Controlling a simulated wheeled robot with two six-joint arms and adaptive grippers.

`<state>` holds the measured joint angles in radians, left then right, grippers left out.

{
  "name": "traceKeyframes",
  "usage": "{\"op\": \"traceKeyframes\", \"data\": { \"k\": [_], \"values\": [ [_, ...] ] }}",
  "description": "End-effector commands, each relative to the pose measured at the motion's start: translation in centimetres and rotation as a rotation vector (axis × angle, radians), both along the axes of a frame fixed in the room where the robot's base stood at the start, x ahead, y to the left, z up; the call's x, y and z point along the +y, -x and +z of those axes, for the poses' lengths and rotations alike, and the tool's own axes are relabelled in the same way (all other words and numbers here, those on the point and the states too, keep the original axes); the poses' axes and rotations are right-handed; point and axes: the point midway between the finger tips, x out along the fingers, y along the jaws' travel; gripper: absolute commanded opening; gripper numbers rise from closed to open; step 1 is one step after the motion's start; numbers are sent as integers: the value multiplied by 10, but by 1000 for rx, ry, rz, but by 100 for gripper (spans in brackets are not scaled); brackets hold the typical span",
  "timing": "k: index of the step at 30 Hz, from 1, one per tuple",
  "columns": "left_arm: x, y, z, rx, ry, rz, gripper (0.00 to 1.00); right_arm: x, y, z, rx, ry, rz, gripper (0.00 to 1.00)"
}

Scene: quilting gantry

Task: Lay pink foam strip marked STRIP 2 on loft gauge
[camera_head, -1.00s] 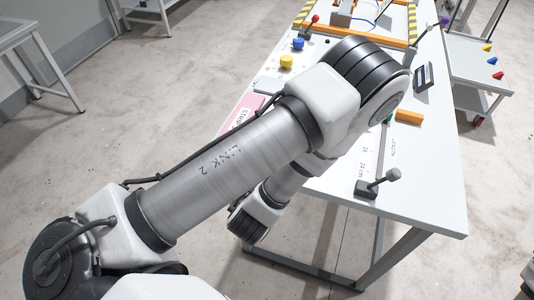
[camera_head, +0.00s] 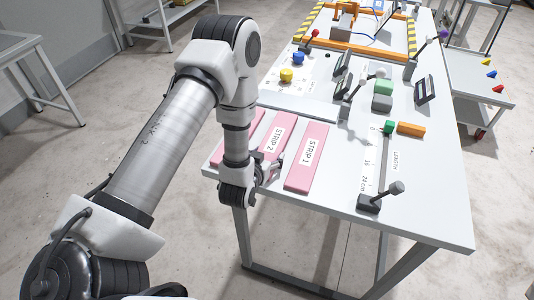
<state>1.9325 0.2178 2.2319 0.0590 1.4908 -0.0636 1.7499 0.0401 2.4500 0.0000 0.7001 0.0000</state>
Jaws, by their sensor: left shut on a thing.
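Pink foam STRIP 2 (camera_head: 277,137) lies on the white table between two other pink strips. My left gripper (camera_head: 273,172) is at its near end, shut on that strip; the gripper partly hides this end. The strip still appears to lie flat. No label reading loft gauge is legible. A pale plate (camera_head: 300,98) lies behind the strips, with a post and a dark display (camera_head: 342,70) at its right; I cannot tell for certain that this is the gauge. My right gripper is not in view.
STRIP 1 (camera_head: 307,156) lies close to the right of STRIP 2. A length scale (camera_head: 371,160) with a dark end block (camera_head: 370,203) is farther right. An orange frame (camera_head: 350,42) is at the back.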

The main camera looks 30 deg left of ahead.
Motion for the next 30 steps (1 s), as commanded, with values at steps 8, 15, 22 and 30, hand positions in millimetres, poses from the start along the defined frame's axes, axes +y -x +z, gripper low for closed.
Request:
{"op": "traceKeyframes", "data": {
  "k": [8,15,22,30],
  "values": [
    [0,0,-3,0,1,0,86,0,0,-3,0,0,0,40],
    [0,0,-3,1,1,0,97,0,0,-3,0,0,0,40],
    [-1,4,1,2,1,0,97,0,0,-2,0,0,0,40],
    [-15,61,21,5,2,-1,97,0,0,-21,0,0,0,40]
  ]
}}
